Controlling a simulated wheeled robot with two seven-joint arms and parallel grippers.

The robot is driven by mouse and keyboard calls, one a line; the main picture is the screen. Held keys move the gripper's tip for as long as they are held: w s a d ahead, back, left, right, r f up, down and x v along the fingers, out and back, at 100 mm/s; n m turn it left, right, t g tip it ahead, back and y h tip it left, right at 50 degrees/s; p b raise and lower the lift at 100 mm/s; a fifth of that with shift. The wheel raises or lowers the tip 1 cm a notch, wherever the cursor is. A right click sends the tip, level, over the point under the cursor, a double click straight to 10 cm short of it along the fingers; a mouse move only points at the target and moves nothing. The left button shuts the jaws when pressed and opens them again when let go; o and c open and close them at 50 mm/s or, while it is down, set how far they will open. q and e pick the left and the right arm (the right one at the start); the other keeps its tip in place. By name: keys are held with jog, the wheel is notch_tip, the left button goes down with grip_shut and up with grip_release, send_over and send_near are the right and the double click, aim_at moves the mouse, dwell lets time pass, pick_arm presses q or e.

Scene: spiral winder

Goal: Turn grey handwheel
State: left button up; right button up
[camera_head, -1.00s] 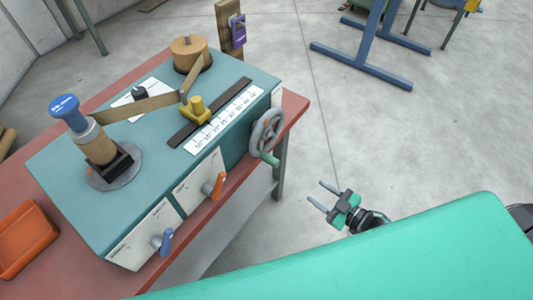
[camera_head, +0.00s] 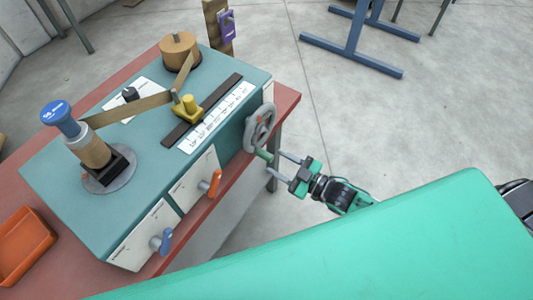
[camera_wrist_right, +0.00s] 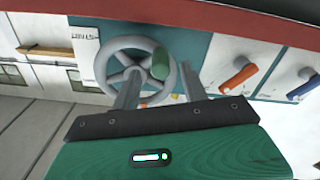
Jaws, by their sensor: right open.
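My left gripper is not in view.
An orange lever (camera_head: 211,183) and a blue lever (camera_head: 162,242) stick out from the front panels. The red table (camera_head: 230,178) carries the winder and an orange bin (camera_head: 24,244). My green body part fills the lower right.

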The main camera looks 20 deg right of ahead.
aim_at(272, 160)
jog(key=shift+p+x, duration=0.35)
jog(key=shift+x, duration=2.2)
grip_shut()
